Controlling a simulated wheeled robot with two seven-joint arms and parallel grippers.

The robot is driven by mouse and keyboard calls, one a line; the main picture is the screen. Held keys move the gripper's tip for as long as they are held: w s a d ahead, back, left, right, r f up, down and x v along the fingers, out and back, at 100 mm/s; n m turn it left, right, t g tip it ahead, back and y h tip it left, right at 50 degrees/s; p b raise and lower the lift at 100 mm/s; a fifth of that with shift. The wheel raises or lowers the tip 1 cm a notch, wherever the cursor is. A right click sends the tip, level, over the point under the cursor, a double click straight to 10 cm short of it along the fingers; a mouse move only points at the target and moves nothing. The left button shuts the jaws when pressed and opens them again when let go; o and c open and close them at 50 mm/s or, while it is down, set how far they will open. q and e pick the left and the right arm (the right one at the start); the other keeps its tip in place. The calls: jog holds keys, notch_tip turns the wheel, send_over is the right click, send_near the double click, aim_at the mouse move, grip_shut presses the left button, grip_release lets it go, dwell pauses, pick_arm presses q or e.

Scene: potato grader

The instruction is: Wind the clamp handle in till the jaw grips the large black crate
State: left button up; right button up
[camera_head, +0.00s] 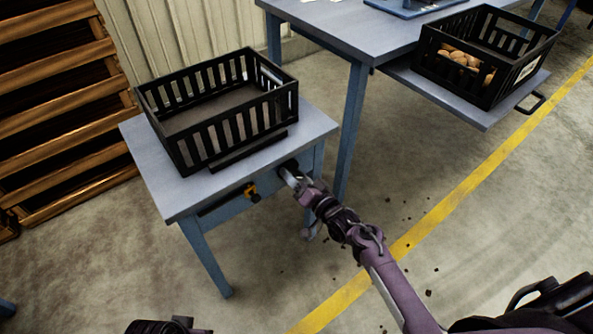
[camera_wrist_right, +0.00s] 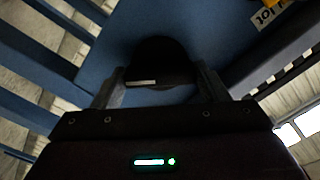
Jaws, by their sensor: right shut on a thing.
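The large black crate (camera_head: 225,122) is empty and sits on a small blue-grey table at the left in the head view. A dark jaw bar (camera_head: 250,152) lies along the crate's front side; I cannot tell whether it touches. My right gripper (camera_head: 289,174) is at the table's front, shut on the clamp handle's dark knob (camera_head: 287,166). In the right wrist view the round black knob (camera_wrist_right: 160,62) sits between the two fingers of the gripper (camera_wrist_right: 160,84). The rest of the handle is hidden. My left gripper is not in view.
A yellow-and-black fitting (camera_head: 251,192) is on the small table's (camera_head: 186,190) front. A larger table (camera_head: 335,28) behind bears a black crate of potatoes (camera_head: 497,94) on its side shelf. Wooden pallets (camera_head: 60,95) stand at the left. The floor in front is mostly clear.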

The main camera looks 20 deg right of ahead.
jog(key=shift+r+m+p, duration=0.15)
jog(key=shift+m+p, duration=0.45)
jog(key=shift+m, duration=0.4)
jog(key=shift+m+p, duration=0.3)
jog(key=shift+m, duration=0.2)
jog(key=m+p, duration=0.2)
jog(key=m, duration=0.1)
jog(key=m+p, duration=0.2)
jog(key=m, duration=0.3)
jog(key=shift+m, duration=0.3)
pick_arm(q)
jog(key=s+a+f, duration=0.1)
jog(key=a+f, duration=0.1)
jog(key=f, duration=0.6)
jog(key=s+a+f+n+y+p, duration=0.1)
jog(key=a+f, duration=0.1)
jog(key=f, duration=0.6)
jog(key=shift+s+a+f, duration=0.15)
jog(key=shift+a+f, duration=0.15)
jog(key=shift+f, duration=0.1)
pick_arm(e)
jog(key=shift+f+m, duration=0.2)
jog(key=shift+m, duration=1)
jog(key=o, duration=1)
jog(key=shift+c, duration=0.2)
